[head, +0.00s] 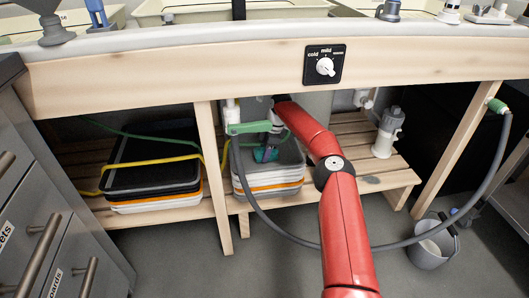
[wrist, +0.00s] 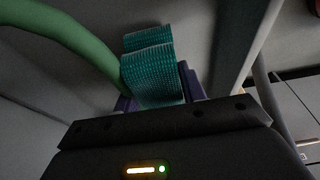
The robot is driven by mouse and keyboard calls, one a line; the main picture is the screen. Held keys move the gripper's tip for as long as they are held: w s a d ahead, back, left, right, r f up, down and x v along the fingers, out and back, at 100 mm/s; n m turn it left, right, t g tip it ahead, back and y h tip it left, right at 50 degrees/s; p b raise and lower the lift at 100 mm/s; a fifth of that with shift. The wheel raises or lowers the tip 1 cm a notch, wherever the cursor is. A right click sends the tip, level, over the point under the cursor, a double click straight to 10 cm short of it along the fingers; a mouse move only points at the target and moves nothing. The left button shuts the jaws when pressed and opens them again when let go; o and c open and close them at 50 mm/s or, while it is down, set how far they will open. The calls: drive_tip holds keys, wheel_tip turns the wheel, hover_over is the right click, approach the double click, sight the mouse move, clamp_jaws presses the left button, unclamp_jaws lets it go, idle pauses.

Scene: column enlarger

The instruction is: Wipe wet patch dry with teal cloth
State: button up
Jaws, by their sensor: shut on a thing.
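The teal cloth (wrist: 152,72) is a folded, textured strip held between the purple fingers of my gripper (wrist: 158,92) in the wrist view. In the head view the cloth (head: 266,154) hangs under the sink, over or inside the light stacked trays; I cannot tell whether it touches them. My gripper is largely hidden there behind a green pipe and my red arm. A small darker patch (head: 372,180), possibly the wet patch, shows on the slatted wooden shelf (head: 396,178) to the right of my arm. The cloth is apart from it.
Light trays (head: 270,184) and black trays (head: 152,178) stand on the shelf, with a yellow hose (head: 152,161) across the black ones. A white-and-grey bottle-like fitting (head: 386,134) stands right. A grey hose (head: 300,239) loops in front; a bucket (head: 432,248) stands on the floor.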

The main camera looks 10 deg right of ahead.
drive_tip(key=shift+w+f, duration=0.1)
drive_tip(key=shift+w, duration=0.1)
drive_tip(key=shift+f+b, duration=0.35)
drive_tip(key=shift+f, duration=0.1)
drive_tip(key=o, duration=1.2)
drive_tip(key=shift+r, duration=0.1)
drive_tip(key=p+v, duration=0.1)
drive_tip(key=v, duration=0.1)
drive_tip(key=p+v, duration=0.1)
drive_tip(key=v, duration=0.1)
drive_tip(key=p+v, duration=0.1)
drive_tip(key=v, duration=0.1)
drive_tip(key=shift+w+a+r, duration=0.1)
drive_tip(key=shift+w+r, duration=0.2)
drive_tip(key=shift+r, duration=0.05)
drive_tip(key=shift+p+v, duration=0.8)
drive_tip(key=shift+p, duration=0.25)
